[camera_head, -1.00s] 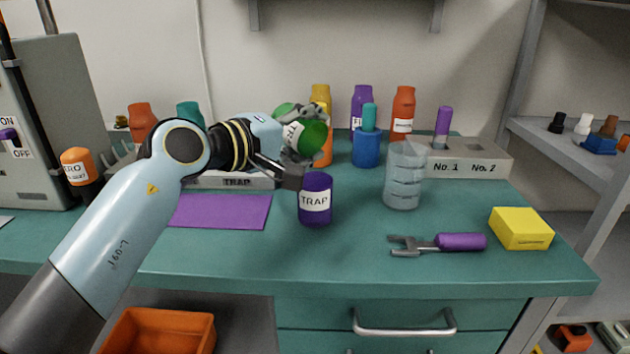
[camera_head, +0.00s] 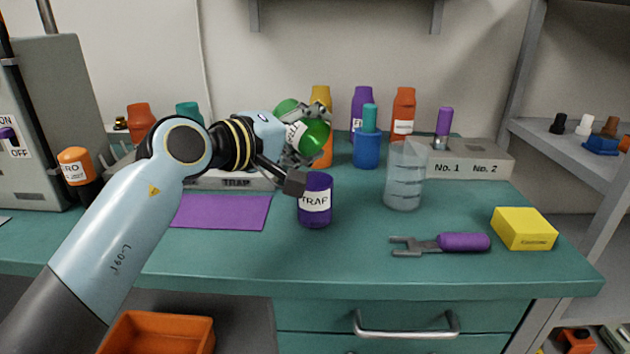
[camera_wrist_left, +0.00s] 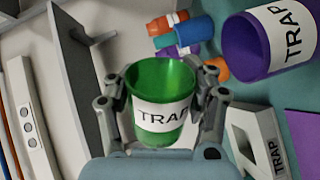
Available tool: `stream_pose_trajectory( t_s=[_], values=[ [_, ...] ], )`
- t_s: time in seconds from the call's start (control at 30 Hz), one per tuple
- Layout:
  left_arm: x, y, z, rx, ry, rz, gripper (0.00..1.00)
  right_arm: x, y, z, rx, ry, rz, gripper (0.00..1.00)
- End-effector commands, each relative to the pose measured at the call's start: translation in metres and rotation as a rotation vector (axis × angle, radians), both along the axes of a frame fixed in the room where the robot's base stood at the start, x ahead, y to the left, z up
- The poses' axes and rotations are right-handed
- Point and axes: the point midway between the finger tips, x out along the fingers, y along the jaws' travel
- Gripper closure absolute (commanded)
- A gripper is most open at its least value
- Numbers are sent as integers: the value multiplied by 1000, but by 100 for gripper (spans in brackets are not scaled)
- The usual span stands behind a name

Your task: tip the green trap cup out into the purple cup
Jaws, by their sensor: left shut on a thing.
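My left gripper (camera_head: 304,130) is shut on the green trap cup (camera_head: 315,136), which it holds tilted, above and slightly left of the purple cup. In the left wrist view, the green cup (camera_wrist_left: 160,85) sits between both fingers with its TRAP label towards the camera. I see no contents through the part of its mouth that shows. The purple cup (camera_head: 315,205), labelled TRAP, stands upright on the bench, apart from the green cup. Part of my wrist covers its upper left edge. Its open mouth shows in the left wrist view (camera_wrist_left: 235,45). My right gripper is not in view.
A clear beaker (camera_head: 404,178) stands right of the purple cup. A purple-handled tool (camera_head: 462,242) and a yellow block (camera_head: 522,229) lie at the front right. Several bottles stand behind. A purple mat (camera_head: 222,211) lies left. The bench front centre is clear.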

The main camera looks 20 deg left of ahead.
Motion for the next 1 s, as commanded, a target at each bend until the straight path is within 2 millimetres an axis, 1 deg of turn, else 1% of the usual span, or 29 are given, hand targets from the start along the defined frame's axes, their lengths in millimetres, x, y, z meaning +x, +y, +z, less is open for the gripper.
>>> stream_pose_trajectory(
  t_s=[1.0],
  values=[
    [-2, -3, 0, 99, -54, 0, 83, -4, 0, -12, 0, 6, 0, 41]
  ],
)
